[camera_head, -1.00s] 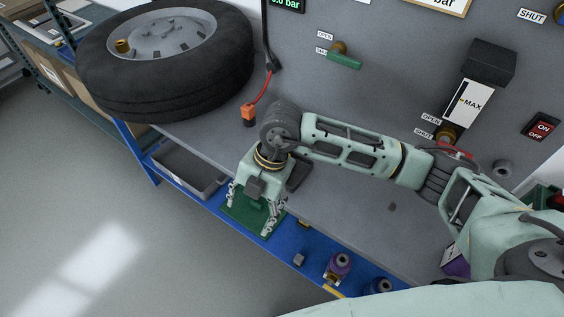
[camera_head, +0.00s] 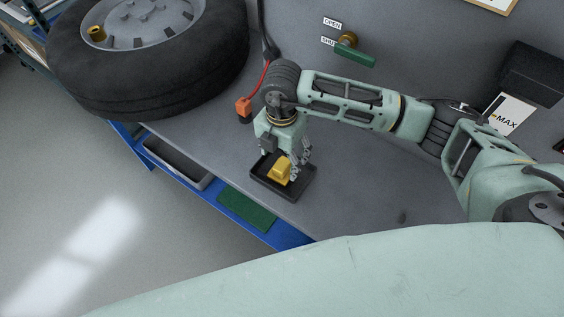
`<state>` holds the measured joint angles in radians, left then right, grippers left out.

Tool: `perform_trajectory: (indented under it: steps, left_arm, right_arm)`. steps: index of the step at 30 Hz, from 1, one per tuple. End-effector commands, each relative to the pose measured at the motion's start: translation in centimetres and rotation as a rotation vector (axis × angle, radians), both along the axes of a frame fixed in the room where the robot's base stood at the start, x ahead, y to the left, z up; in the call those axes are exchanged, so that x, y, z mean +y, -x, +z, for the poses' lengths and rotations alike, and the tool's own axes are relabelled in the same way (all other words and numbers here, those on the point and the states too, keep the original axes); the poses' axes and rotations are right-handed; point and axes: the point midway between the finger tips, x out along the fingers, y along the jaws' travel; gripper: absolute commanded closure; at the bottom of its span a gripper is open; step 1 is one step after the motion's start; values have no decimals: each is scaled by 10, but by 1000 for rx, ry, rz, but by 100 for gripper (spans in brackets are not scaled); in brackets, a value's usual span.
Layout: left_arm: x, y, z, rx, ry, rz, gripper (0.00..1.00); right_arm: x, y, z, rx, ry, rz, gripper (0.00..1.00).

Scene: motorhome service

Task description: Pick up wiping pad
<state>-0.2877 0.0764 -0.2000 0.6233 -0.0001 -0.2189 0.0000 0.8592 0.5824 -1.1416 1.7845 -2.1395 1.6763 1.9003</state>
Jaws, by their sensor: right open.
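A yellow block-like pad (camera_head: 280,169), which looks like the wiping pad, sits in a shallow black tray (camera_head: 259,184) on the grey bench top. My right gripper (camera_head: 287,174) points down at the tray, its fingers open beside the yellow pad. The fingers and wrist hide part of the pad, and I cannot tell whether they touch it. My left gripper is out of view.
A large tyre (camera_head: 150,80) lies on the bench at the left. An orange connector (camera_head: 243,106) with a red cable stands behind my gripper. A green mat (camera_head: 246,208) lies on the blue lower shelf, near a grey bin (camera_head: 178,160). A green-handled valve (camera_head: 354,54) is on the back panel.

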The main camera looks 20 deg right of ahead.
Motion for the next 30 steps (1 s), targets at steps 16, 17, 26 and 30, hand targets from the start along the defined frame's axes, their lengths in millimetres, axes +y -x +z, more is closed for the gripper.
perform_trajectory:
  steps: [16, 17, 26, 30]
  left_arm:
    - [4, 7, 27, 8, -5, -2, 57]
    - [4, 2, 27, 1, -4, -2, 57]
    - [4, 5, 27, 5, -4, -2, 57]
    - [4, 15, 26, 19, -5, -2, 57]
  right_arm:
    - [-1, 0, -54, 0, 0, 1, 31]
    - [-1, 0, -54, 0, 0, 1, 31]
    - [-1, 0, -54, 0, 0, 0, 49]
    - [-1, 0, -53, 0, 0, 0, 61]
